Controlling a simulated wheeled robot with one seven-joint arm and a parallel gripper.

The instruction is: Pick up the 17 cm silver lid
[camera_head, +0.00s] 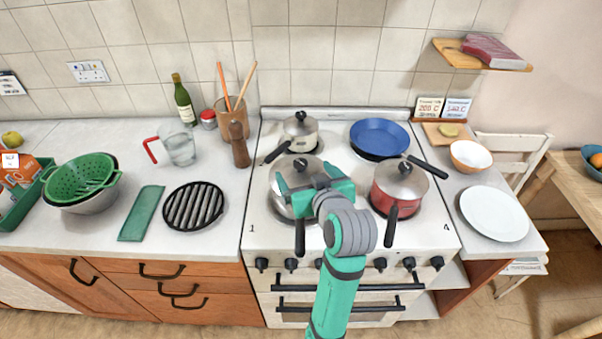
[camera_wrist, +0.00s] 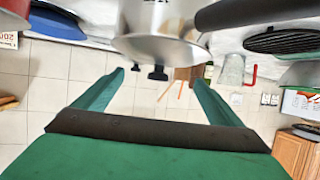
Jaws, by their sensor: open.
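Three pans with silver lids stand on the hob in the camera_head view. The front-left pan's silver lid (camera_head: 297,168) is partly hidden by my gripper. A smaller silver lid (camera_head: 300,123) covers the back-left pan, and another silver lid (camera_head: 401,178) covers the red pan (camera_head: 383,202) at right. I cannot tell from size alone which lid is 17 cm. My gripper (camera_head: 307,181) is open and empty over the front-left pan. In the camera_wrist view, upside down, my open gripper (camera_wrist: 158,76) has dark lid knobs (camera_wrist: 157,73) showing between its fingers; contact cannot be told.
The front-left pan's dark handle (camera_head: 300,238) points forward. A black grill (camera_head: 194,206), a glass jug (camera_head: 180,148) and a wooden mill (camera_head: 239,146) stand left. A white plate (camera_head: 494,213) lies right.

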